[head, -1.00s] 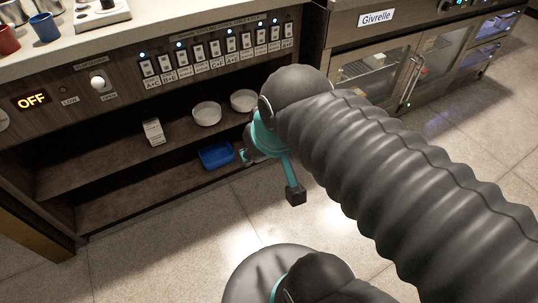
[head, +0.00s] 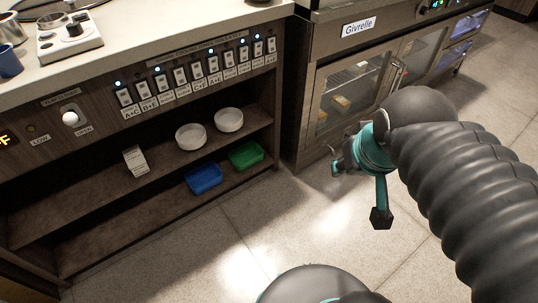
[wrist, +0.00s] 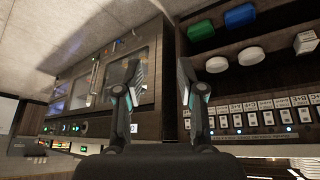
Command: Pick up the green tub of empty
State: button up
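The green tub (head: 246,154) sits on the lower shelf under the counter, at its right end. It also shows in the wrist view (wrist: 201,30) near the top. Whether anything is in it is too small to tell. My gripper (wrist: 158,72) is open and empty in the wrist view, its two fingers well apart. In the head view my gripper (head: 336,162) is in front of the glass-door cabinet, right of the green tub and apart from it.
A blue tub (head: 204,178) stands just left of the green one. Two white bowls (head: 191,136) (head: 229,120) and a white carton (head: 135,161) are on the shelf above. A switch panel (head: 196,75) runs above the shelves. The floor (head: 160,262) in front is clear.

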jog(key=w+a+f+n+g+h+b, duration=0.1)
jog(key=w+a+f+n+h+b, duration=0.2)
jog(key=w+f, duration=0.5)
jog(key=w+a+f+n+h+b, duration=0.1)
jog(key=w+a+f+n, duration=0.3)
jog(key=w, duration=0.7)
jog(key=w+a+f+n+g+h+b, duration=0.1)
jog(key=w+a+f+n+h+b, duration=0.15)
jog(key=w+f+n, duration=0.55)
jog(key=w+a+f+n+t+h+b, duration=0.15)
jog(key=w+a+f+n, duration=0.25)
jog(key=a+f, duration=0.45)
jog(key=w+a+f+n+t+b, duration=0.2)
jog(key=w+a+f+n, duration=0.25)
jog(key=f, duration=0.65)
jog(key=w+a+f+n+t+b, duration=0.2)
jog(key=w+a+f+n, duration=0.15)
jog(key=a+f, duration=0.5)
jog(key=shift+m, duration=0.3)
jog(key=x, duration=0.9)
jog(key=shift+s+d, duration=0.2)
jog(key=shift+d, duration=0.15)
jog(key=shift+r+b+x, duration=0.15)
jog(key=shift+b+x, duration=0.2)
jog(key=shift+x, duration=1.15)
jog(key=shift+r+b+x, duration=0.1)
jog(key=shift+b+x, duration=0.2)
jog(key=shift+x, duration=1.15)
jog(key=shift+w+d, duration=0.1)
grip_shut()
